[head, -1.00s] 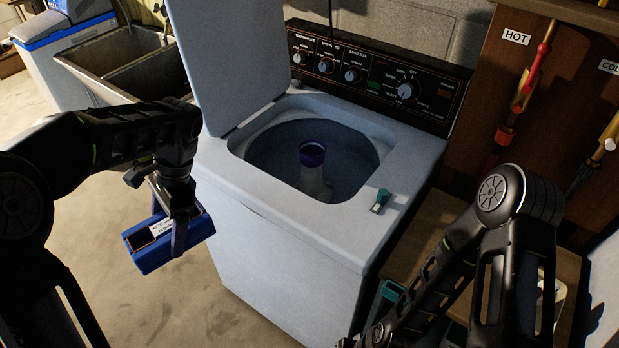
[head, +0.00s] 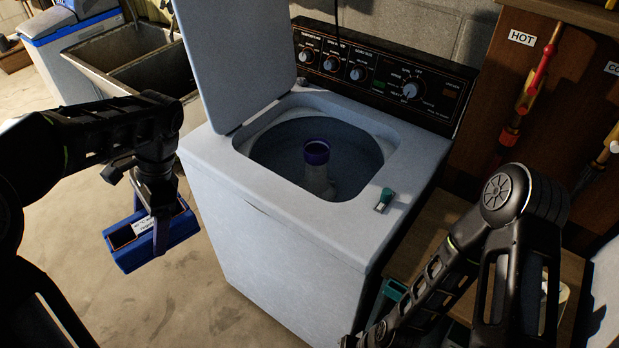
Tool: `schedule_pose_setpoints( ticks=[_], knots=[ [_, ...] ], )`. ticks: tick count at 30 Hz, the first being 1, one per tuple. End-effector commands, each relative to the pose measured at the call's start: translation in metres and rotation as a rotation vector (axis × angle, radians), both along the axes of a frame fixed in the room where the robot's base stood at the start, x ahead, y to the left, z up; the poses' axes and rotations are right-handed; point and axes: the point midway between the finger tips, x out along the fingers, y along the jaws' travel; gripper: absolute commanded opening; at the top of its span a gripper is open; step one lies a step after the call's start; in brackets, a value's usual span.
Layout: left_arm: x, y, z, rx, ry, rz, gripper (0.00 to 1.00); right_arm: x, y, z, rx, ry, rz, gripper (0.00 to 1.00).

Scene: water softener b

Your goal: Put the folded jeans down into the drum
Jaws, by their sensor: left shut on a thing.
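The folded jeans (head: 128,250) are a blue block-like bundle with a dark patch and a white label. My left gripper (head: 162,228) is shut on them and holds them in the air, left of the washer (head: 275,265) and below its top. The washer's lid (head: 238,60) stands open. The drum (head: 280,150) is open from above, with a pale agitator (head: 316,176) with a purple cap in its middle. No cloth shows in the visible part of the drum. My right arm comes in at the lower right; its gripper is out of the frame.
A small teal-handled thing (head: 384,199) lies on the washer's right front top. The control panel (head: 380,75) rises behind the drum. A double sink (head: 120,62) stands at the back left. Bare floor (head: 195,305) is left of the washer.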

Motion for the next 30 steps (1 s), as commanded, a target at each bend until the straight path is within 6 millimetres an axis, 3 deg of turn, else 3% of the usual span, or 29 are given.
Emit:
schedule_pose_setpoints(
  ticks=[5,15,18,30],
  knots=[
    [0.010,-0.015,-0.012,-0.004,0.003,-0.016,0.25,0.000,0.000,-0.004,0.001,-0.001,0.000,0.36],
    [0.053,-0.105,-0.075,-0.003,0.003,-0.091,0.25,0.001,0.002,-0.017,0.004,-0.006,0.001,0.36],
    [0.058,-0.120,-0.083,0.000,0.000,-0.102,0.25,0.001,0.002,-0.018,0.005,-0.008,0.002,0.36],
    [0.060,-0.124,-0.085,0.000,-0.002,-0.101,0.25,0.002,0.002,-0.018,0.006,-0.009,0.001,0.36]
  ],
)
